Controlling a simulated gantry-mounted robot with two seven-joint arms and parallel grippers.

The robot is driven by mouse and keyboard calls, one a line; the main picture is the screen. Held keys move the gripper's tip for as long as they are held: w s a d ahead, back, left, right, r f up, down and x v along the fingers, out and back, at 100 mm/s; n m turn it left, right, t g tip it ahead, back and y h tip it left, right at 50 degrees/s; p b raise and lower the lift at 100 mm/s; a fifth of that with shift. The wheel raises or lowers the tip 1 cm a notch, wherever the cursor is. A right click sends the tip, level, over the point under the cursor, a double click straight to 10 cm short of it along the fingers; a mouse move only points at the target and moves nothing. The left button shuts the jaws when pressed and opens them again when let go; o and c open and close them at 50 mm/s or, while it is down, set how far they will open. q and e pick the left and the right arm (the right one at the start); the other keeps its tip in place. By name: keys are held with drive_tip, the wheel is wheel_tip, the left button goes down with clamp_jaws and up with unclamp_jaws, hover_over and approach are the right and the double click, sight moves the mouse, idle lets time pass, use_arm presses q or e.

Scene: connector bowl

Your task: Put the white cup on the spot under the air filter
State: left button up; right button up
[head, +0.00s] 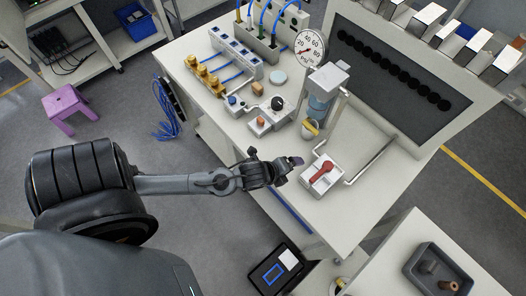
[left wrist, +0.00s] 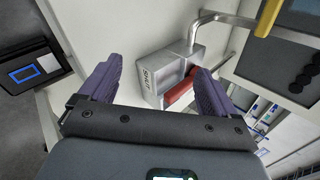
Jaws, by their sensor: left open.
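The air filter (head: 322,88) stands near the right middle of the bench in the head view, a grey-topped unit with a bluish clear bowl. A small yellow and pale part (head: 310,127) is at its foot. I cannot pick out the white cup for certain; a pale round disc (head: 278,77) lies left of the filter. My left gripper (head: 291,165) is over the bench's front edge, left of a white box with a red handle (head: 322,171). In the left wrist view its purple fingers (left wrist: 158,66) are open and empty, with the box (left wrist: 165,75) beyond them.
A bent metal pipe (head: 370,160) runs beside the box. Several fittings, a pressure gauge (head: 309,47) and blue hoses crowd the back of the bench. A dark tray (head: 419,270) stands on another table at lower right.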

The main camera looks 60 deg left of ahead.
use_arm(q)
drive_tip(key=s+d+r+n+g, duration=0.2)
drive_tip(key=s+n, duration=0.4)
drive_tip(key=n, duration=0.2)
drive_tip(key=s+d+r+n+g, duration=0.2)
drive_tip(key=s+n, duration=0.4)
drive_tip(key=n, duration=0.3)
drive_tip(key=shift+d+r+g+h, duration=0.15)
drive_tip(key=shift+r+g+h, duration=0.25)
drive_tip(key=shift+g, duration=0.1)
wheel_tip(320, 180, up, 19)
drive_tip(key=p, duration=1.9)
drive_tip(key=shift+f, duration=0.2)
